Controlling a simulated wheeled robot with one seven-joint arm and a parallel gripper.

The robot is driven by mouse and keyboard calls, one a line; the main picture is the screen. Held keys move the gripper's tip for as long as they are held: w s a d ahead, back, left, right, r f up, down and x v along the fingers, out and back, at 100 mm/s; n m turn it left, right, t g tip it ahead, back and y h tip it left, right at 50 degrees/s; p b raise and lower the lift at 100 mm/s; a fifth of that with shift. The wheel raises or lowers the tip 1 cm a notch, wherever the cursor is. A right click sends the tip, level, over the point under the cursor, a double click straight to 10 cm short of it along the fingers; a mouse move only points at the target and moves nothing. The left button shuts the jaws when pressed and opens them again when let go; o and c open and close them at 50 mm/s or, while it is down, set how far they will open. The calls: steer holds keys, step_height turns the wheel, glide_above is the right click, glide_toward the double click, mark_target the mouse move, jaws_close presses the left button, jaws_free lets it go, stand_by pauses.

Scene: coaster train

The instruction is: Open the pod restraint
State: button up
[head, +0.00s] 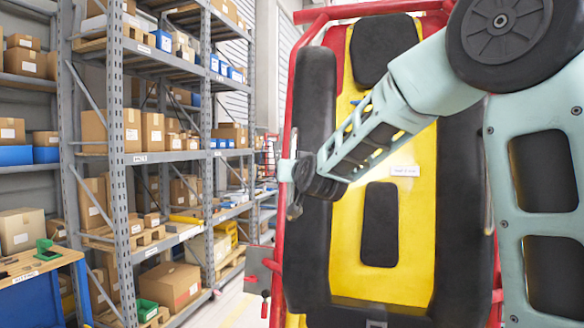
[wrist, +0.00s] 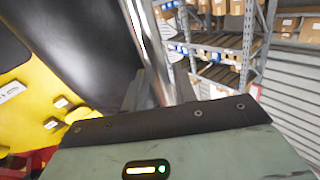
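The pod (head: 345,240) fills the right half of the head view. It has a yellow seat back, black pads and a red frame. A long black pad (head: 308,100) runs down its left side. I cannot tell for certain which part is the restraint. My gripper (head: 294,203) is at the left edge of the pod, beside this pad and the red frame. In the wrist view, a shiny metal bar (wrist: 148,48) runs down behind the dark edge of my gripper housing, next to a black pad (wrist: 85,45).
Tall shelving (head: 118,95) with boxes stands to the left, with an aisle floor (head: 236,308) between it and the pod. A blue workbench (head: 40,290) is at the lower left. A grey plate with a red knob (head: 262,270) sticks out from the pod's lower left.

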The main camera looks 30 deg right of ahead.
steer(key=shift+w+d, duration=0.15)
steer(key=shift+w, duration=0.2)
jaws_close()
steer(key=shift+r, duration=0.15)
